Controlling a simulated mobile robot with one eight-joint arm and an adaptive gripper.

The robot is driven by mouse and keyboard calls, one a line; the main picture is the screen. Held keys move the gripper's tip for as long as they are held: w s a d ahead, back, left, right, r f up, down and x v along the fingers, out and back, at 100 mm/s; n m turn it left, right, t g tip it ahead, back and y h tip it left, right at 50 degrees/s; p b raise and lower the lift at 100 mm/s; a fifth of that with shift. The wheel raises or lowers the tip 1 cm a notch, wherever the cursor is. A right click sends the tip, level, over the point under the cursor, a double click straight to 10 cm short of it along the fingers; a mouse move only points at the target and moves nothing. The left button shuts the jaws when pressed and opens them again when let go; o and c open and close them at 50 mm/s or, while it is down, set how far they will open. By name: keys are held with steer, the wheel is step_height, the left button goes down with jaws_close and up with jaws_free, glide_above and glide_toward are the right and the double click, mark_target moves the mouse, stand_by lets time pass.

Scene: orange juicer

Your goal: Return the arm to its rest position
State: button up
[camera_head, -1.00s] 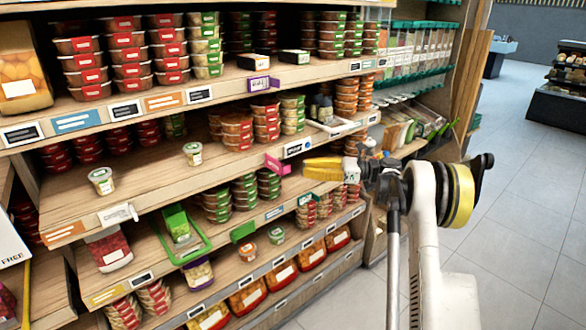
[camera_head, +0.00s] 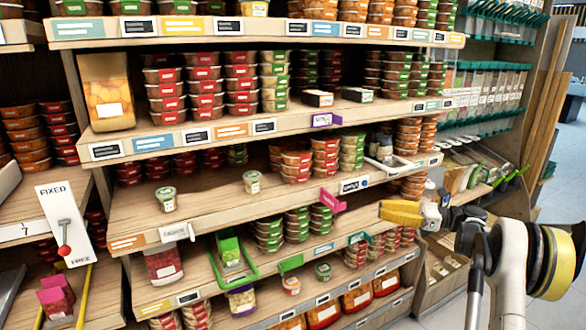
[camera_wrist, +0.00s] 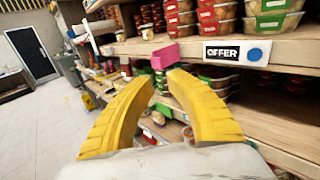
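My gripper (camera_head: 405,212) has yellow fingers and sits at the right in the head view, pointing left in front of the shelf's middle boards. In the wrist view its two curved yellow fingers (camera_wrist: 161,80) are apart with nothing between them, so it is open and empty. My arm (camera_head: 512,265) is at the lower right of the head view, with a yellow and black joint at the picture's right edge. Its lower part is cut off by the frame.
A wooden shelf (camera_head: 215,208) with stacked food tubs fills most of the head view. A pink tag (camera_wrist: 180,53) stands out from a board beyond my fingertips. Open floor (camera_wrist: 45,125) lies left in the wrist view.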

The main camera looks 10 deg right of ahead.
steer(key=s+a+r+n+g+h, duration=0.1)
steer(key=s+a+r+n+h, duration=0.15)
steer(key=a, duration=0.35)
steer(key=s+a+r+n+h, duration=0.2)
steer(key=s+a+n, duration=0.15)
steer(key=a, duration=0.35)
steer(key=s+a+r+n+g+h, duration=0.1)
steer(key=s+a+r+n+h, duration=0.1)
steer(key=s+a+h, duration=0.3)
steer(key=s+a+f+n+h, duration=0.1)
steer(key=s+f+n+h, duration=0.2)
steer(key=s+n, duration=0.4)
steer(key=s+a+f+n+t+h, duration=0.1)
steer(key=s+f+n+h, duration=0.2)
steer(key=s+n, duration=0.5)
steer(key=shift+s+a+f+h, duration=0.35)
steer(key=shift+s+f, duration=0.15)
steer(key=shift+s, duration=4.75)
